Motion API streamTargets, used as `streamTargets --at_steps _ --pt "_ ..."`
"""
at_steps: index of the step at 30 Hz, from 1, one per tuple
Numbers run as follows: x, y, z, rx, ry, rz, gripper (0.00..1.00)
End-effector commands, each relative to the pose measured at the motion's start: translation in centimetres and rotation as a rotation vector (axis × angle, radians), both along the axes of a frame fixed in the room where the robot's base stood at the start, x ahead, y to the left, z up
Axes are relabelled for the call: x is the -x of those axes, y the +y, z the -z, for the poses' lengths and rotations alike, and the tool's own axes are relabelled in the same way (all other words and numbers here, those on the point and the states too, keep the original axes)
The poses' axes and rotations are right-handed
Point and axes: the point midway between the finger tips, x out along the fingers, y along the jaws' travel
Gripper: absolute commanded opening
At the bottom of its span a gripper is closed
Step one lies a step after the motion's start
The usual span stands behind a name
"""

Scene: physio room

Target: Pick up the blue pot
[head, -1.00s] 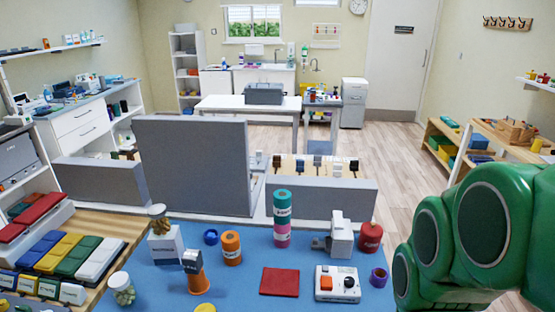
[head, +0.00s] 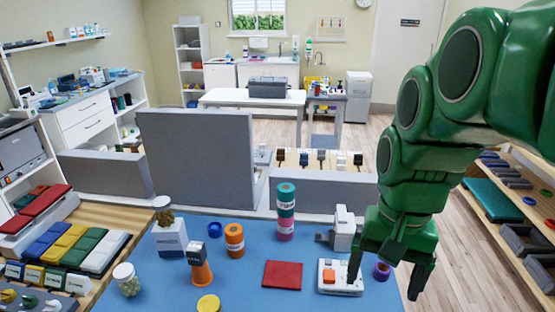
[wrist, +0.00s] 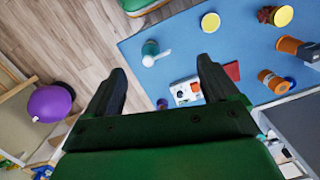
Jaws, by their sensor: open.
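A small round blue thing, which looks like the blue pot (head: 214,229), sits on the blue mat behind the orange roll. In the wrist view the blue pot (wrist: 291,82) is at the right edge, partly hidden by the orange roll. My gripper (head: 385,278) is open and empty above the right side of the mat, pointing down, well to the right of the blue pot. In the wrist view my gripper (wrist: 162,70) has its two dark fingers spread, with nothing between them.
Near the blue pot stand an orange roll (head: 234,240), a white box (head: 170,239) and a dark block on an orange base (head: 201,275). A teal-and-pink stack (head: 286,211), red pad (head: 282,275) and white control box (head: 338,277) lie between. A grey panel (head: 195,160) stands behind.

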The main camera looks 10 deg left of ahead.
Motion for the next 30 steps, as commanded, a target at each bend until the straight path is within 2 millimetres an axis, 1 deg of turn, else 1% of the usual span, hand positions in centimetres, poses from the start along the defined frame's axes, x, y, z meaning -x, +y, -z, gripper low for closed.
streamTargets --at_steps 1,9,15,23,30 --pt "-1.4 0.5 -0.3 -0.002 -0.001 0.024 0.88" --pt "-8.2 3.4 -2.4 -0.020 -0.025 0.183 0.88" --pt "-13.0 5.9 -3.4 -0.036 -0.033 0.301 0.88" --pt "-18.9 9.5 -4.2 -0.060 -0.033 0.451 0.88" --pt "-24.0 13.2 -4.6 -0.087 -0.030 0.588 0.88"
